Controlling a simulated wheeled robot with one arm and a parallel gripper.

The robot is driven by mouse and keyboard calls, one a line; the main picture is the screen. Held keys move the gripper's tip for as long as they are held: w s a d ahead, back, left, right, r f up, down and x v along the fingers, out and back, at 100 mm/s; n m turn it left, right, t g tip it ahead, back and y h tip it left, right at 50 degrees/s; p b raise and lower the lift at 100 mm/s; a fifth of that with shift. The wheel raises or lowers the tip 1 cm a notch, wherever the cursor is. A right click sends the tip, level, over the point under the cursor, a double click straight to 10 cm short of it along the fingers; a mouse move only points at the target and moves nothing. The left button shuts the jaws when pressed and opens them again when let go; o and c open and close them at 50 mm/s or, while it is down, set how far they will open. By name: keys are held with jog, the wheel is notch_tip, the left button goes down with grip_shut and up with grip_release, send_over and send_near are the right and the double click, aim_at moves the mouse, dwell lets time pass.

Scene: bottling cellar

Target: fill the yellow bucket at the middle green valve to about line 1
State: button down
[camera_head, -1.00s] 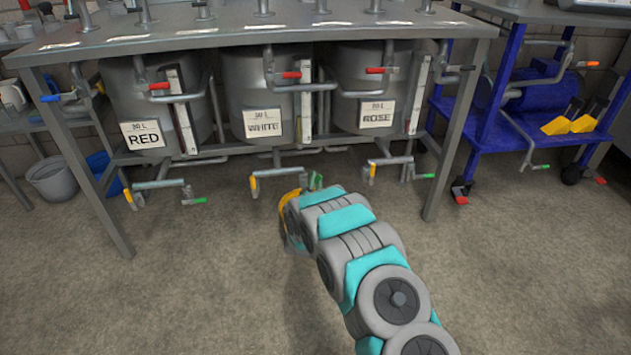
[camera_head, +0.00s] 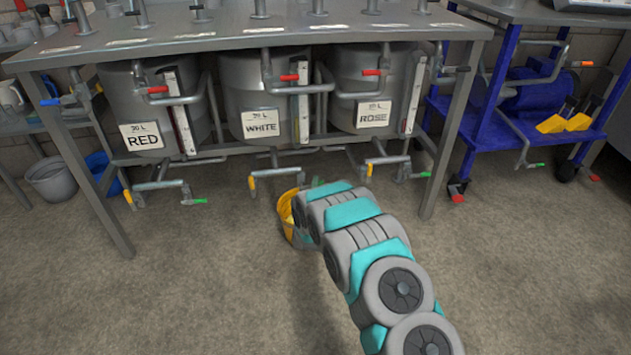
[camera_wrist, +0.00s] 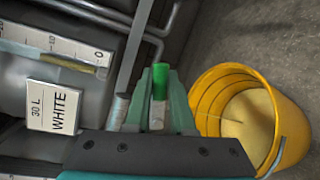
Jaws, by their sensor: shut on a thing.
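The yellow bucket (camera_head: 286,209) stands on the floor below the middle tank, labelled WHITE (camera_head: 261,124), partly hidden behind my arm. In the wrist view the bucket (camera_wrist: 292,106) is right of my gripper and holds pale yellow liquid (camera_wrist: 250,120). Ring lines show on its inner wall above the liquid; no numbers are readable. A small streak marks the surface; I cannot tell whether liquid is flowing. My gripper (camera_wrist: 160,112) is shut on the green valve handle (camera_wrist: 160,82), which sticks up between its fingers. In the head view the fingers are mostly hidden by my arm.
The RED tank (camera_head: 142,137) and ROSE tank (camera_head: 373,115) flank the middle one, each with low pipes and green-tipped valves. A table leg (camera_head: 450,140) stands right of my arm. A blue cart (camera_head: 500,130) is farther right. The front floor is clear.

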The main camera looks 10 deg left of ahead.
jog(key=shift+d+f+m+g+y, duration=0.1)
jog(key=shift+f+m+g+y, duration=0.2)
jog(key=shift+f+m, duration=0.65)
jog(key=shift+r+m, duration=0.2)
jog(key=shift+m, duration=0.15)
jog(key=c, duration=0.8)
grip_release()
jog(key=shift+v, duration=3.9)
jog(key=shift+r+p, duration=0.1)
jog(key=shift+p, duration=0.2)
